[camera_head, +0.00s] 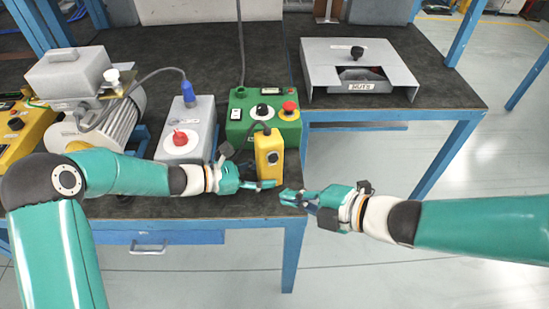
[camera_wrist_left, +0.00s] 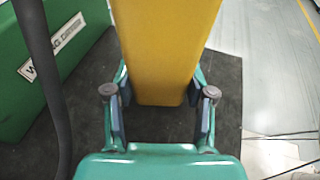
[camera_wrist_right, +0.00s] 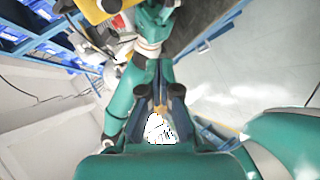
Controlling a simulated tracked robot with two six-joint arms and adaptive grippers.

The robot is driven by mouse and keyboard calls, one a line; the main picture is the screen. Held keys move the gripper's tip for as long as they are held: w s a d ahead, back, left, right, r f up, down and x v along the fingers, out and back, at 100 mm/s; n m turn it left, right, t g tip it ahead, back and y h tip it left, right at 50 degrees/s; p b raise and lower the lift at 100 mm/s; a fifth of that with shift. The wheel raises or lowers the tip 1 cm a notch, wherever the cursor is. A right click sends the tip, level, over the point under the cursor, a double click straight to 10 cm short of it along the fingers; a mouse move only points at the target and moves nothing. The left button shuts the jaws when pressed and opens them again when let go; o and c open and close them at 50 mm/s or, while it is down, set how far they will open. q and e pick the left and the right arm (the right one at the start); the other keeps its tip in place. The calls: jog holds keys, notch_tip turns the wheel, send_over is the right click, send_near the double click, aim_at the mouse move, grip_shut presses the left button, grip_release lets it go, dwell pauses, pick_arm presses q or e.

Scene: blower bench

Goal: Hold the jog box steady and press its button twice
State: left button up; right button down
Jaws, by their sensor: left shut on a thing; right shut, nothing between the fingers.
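The yellow jog box (camera_head: 269,157) stands upright at the front edge of the dark bench top, with a dark button on its face and a cable at its top. My left gripper (camera_head: 264,184) is shut on the lower part of the jog box. In the left wrist view the yellow jog box (camera_wrist_left: 165,50) sits between the two fingers (camera_wrist_left: 160,112). My right gripper (camera_head: 288,197) is shut and empty, in front of the bench edge, a little right of and below the jog box and apart from it.
A green control box (camera_head: 262,118) with a red knob stands behind the jog box. A grey box with a red button (camera_head: 182,138) and a motor (camera_head: 105,115) stand to the left. The floor at right is clear.

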jog(key=w+a, duration=0.2)
jog(key=w, duration=0.4)
jog(key=shift+w, duration=0.3)
jog(key=shift+w, duration=0.15)
dwell(1.1)
jog(key=shift+w+a, duration=0.1)
jog(key=shift+w, duration=0.15)
jog(key=shift+w, duration=0.35)
dwell(0.7)
jog(key=shift+s, duration=0.75)
jog(key=shift+s+d, duration=0.3)
jog(key=shift+s, duration=0.5)
jog(key=shift+s+d, duration=0.25)
jog(key=shift+s, duration=0.6)
jog(key=shift+s+d, duration=0.3)
jog(key=shift+s, duration=0.5)
dwell(0.8)
